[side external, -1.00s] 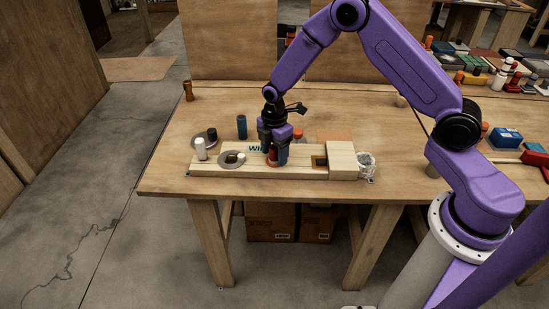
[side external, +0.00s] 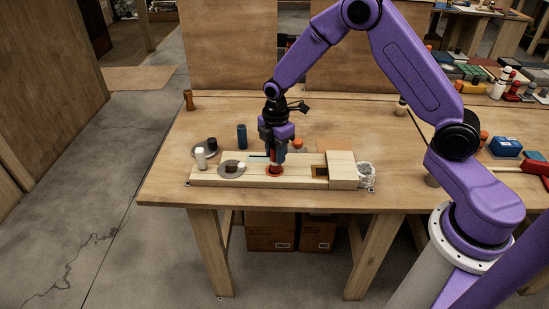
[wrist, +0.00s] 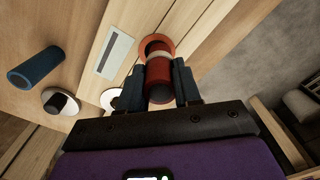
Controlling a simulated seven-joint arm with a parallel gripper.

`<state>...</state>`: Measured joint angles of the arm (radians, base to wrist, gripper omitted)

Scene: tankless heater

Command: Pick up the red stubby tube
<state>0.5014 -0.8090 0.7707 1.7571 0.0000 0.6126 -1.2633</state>
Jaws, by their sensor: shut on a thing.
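The red stubby tube (wrist: 159,75) is held between the two dark blue fingers of my gripper (wrist: 158,92) in the wrist view, with a pale band near its far end. In the side view my gripper (side external: 274,156) points down over the wooden block (side external: 310,177), shut on the tube, which shows only as a sliver of red. A red ring (side external: 274,171) lies on the block just below the gripper. In the wrist view the ring (wrist: 151,43) sits just beyond the tube; whether they touch is hard to tell.
A blue tube (side external: 242,136) stands behind the block. A white cylinder (side external: 201,158) and a grey disc (side external: 226,173) are to the left. A raised wooden box (side external: 342,169) and a clear crumpled item (side external: 366,172) are at the right. The table's left part is open.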

